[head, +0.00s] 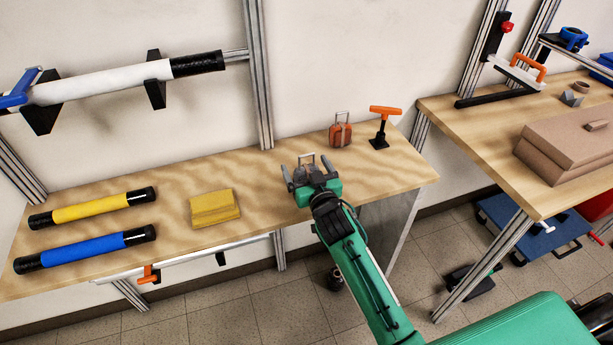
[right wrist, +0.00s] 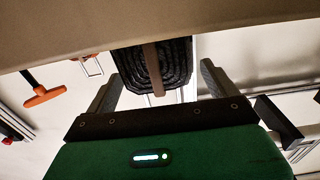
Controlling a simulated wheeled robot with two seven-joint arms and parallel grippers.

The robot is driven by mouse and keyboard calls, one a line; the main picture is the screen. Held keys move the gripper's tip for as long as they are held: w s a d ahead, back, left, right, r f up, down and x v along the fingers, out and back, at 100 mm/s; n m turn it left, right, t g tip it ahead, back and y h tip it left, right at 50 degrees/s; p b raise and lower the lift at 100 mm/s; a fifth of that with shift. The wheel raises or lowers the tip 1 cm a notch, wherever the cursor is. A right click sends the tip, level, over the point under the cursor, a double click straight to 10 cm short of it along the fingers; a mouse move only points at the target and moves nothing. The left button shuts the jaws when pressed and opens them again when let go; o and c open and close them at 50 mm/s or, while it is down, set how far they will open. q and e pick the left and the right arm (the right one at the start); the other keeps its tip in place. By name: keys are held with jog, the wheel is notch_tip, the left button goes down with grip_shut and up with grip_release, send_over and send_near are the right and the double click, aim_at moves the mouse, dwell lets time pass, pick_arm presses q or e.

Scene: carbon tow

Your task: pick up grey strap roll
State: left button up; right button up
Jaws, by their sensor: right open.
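The grey strap roll (right wrist: 175,65) is a dark coil with a brown band across it in the right wrist view. It stands on the wooden table, mostly hidden behind my gripper in the head view. My right gripper (head: 306,172) is open, low over the table's right part. In the right wrist view its two fingers lie on either side of the roll, with gaps visible. I cannot tell how far the roll reaches between them. My left gripper is not in view.
An orange roll with a wire handle (head: 340,134) and an orange T-handled tool (head: 384,125) stand behind to the right. A yellow block (head: 214,208), a yellow tube (head: 92,207) and a blue tube (head: 85,249) lie left on the wooden table (head: 262,220).

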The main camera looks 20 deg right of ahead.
jog(key=c, duration=1.2)
jog(key=shift+o, duration=0.2)
jog(key=shift+r, duration=0.15)
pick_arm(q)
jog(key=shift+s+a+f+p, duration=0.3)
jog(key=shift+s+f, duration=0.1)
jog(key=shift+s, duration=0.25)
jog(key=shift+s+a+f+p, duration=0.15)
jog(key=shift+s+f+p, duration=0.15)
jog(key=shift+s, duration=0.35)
pick_arm(e)
notch_tip(320, 180, up, 20)
